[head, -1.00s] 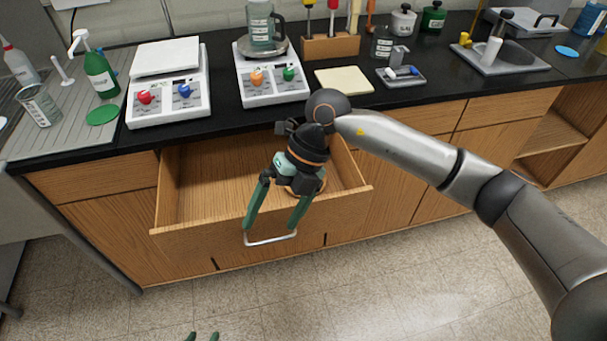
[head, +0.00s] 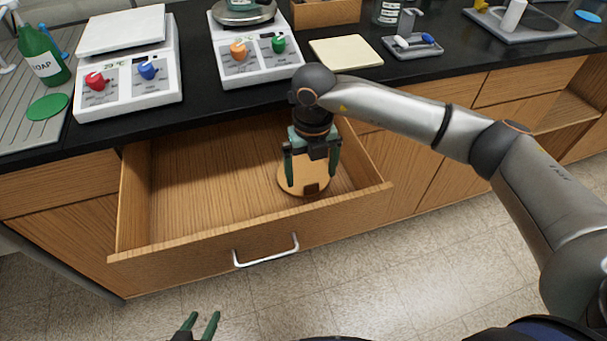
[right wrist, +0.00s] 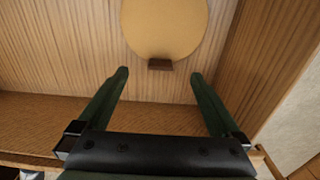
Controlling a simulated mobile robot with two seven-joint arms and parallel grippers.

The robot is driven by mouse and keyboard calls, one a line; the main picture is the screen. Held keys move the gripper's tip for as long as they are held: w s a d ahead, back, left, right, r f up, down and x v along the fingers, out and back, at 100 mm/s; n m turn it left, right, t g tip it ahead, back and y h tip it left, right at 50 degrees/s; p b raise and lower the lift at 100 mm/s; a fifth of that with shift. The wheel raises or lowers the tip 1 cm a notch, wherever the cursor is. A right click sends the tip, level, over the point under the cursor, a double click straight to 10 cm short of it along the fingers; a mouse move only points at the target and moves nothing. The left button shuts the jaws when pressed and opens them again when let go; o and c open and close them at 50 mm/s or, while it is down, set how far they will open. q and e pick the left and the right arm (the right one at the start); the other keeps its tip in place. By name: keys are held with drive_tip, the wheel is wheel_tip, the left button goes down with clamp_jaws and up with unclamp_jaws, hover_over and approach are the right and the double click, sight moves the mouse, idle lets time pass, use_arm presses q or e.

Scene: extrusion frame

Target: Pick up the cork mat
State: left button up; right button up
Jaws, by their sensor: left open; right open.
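The cork mat (head: 292,184) is a round tan disc with a small dark brown tab (head: 311,189) on its near edge. It lies in the open drawer, towards the right side. In the right wrist view the mat (right wrist: 165,25) and its tab (right wrist: 160,64) lie just beyond the fingertips. My right gripper (head: 311,186) is open and points down over the mat in the head view, hiding part of it. Its green fingers (right wrist: 160,75) are apart with nothing between them. My left gripper (head: 201,318) is open and empty at the bottom of the head view, in front of the drawer.
The wooden drawer (head: 250,238) is pulled out, with its handle (head: 266,252) on the front; its left part is empty. The black counter edge overhangs the drawer's back. On the counter stand two scales (head: 130,75) (head: 255,60), a soap bottle (head: 42,55) and a pale yellow pad (head: 345,52).

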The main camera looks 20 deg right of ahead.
sight(311, 185)
wheel_tip(311, 185, down, 6)
drive_tip(key=shift+r, duration=0.1)
idle(0.4)
clamp_jaws()
idle(0.6)
